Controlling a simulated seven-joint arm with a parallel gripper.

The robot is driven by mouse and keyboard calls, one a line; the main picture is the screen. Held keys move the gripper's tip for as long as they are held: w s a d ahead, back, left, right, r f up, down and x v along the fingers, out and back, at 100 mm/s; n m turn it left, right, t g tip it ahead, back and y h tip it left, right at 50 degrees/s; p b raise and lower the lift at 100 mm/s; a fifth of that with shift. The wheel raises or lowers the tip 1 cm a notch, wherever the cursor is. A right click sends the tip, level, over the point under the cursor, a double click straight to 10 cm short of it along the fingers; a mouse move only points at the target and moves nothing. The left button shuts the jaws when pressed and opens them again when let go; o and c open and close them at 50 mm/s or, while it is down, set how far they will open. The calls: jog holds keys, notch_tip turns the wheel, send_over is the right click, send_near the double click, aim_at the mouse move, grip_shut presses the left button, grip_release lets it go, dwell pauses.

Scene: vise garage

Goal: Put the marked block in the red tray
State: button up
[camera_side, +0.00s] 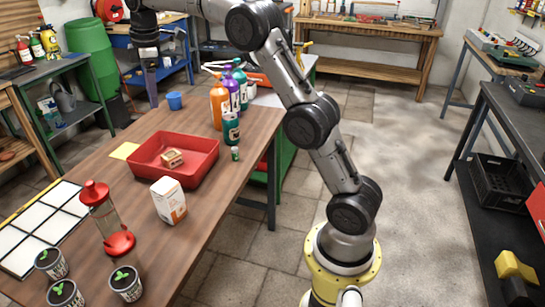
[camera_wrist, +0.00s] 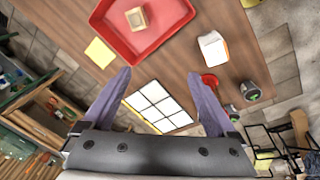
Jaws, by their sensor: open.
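The red tray (camera_side: 185,173) lies on the wooden table; it also shows at the top of the wrist view (camera_wrist: 166,40). A small light-brown block (camera_side: 172,158) sits inside it on the tray floor, and I see it in the wrist view (camera_wrist: 137,18). The block's top has a paler face with a darker edge; I cannot make out a mark. My gripper (camera_side: 151,100) hangs high at the upper left in the side view, apart from the tray. Its fingers (camera_wrist: 159,76) are spread wide with nothing between them in the wrist view.
A white-and-orange box (camera_side: 169,203) stands close in front of the tray. A red-topped clear dispenser (camera_side: 107,222) and several potted seedlings (camera_side: 126,282) stand near a white grid panel (camera_side: 35,235). Several bottles (camera_side: 220,105) and a blue cup (camera_side: 174,101) stand behind the tray. A yellow note (camera_side: 124,151) lies beside it.

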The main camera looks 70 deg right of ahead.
jog(key=s+a+r+m+t, duration=0.1)
jog(key=s+a+r+m, duration=0.3)
jog(key=s, duration=0.6)
jog(key=s+a+r+m+t, duration=0.1)
jog(key=s+a, duration=0.4)
jog(key=s, duration=0.5)
jog(key=s+a+f+m, duration=0.1)
jog(key=s+f, duration=0.3)
jog(key=s, duration=0.4)
jog(key=s+a+f+m+t, duration=0.1)
jog(key=s+a+f+m, duration=0.1)
jog(key=s+f, duration=0.3)
jog(key=s+m, duration=0.1)
jog(key=s, duration=0.2)
jog(key=shift+s+a+f+t, duration=0.25)
jog(key=shift+s+t, duration=0.05)
jog(key=shift+s, duration=0.1)
